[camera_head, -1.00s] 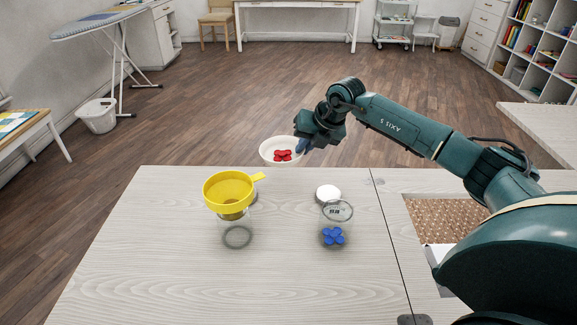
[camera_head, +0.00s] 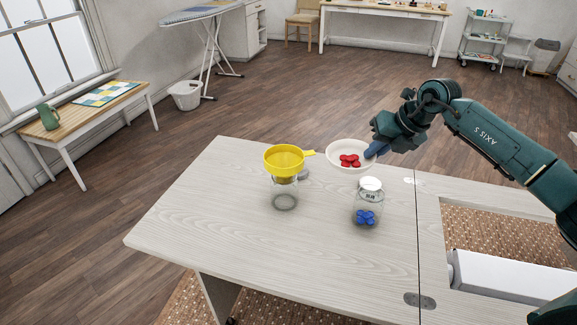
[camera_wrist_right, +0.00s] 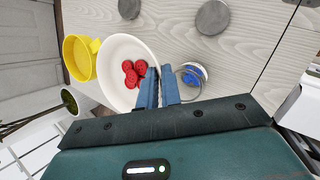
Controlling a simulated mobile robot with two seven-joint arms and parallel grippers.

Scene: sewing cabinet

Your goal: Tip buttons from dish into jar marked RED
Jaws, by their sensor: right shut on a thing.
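My right gripper (camera_head: 379,149) is shut on the rim of a white dish (camera_head: 336,163), holding it up near the table's far edge. The dish looks about level and holds several red buttons (camera_head: 350,160). They also show inside it in the right wrist view (camera_wrist_right: 133,72). A yellow funnel (camera_head: 284,158) sits in the mouth of a clear jar (camera_head: 285,199), left of the dish. No label is readable on that jar. A second clear jar (camera_head: 368,205) holds several blue buttons (camera_head: 366,217); its small label is too small to read. My left gripper is out of view.
Two round lids lie on the table in the right wrist view, one grey disc (camera_wrist_right: 212,17) and another (camera_wrist_right: 129,8). The pale table's front left (camera_head: 230,235) is clear. A recess with a white block (camera_head: 505,277) is at the right.

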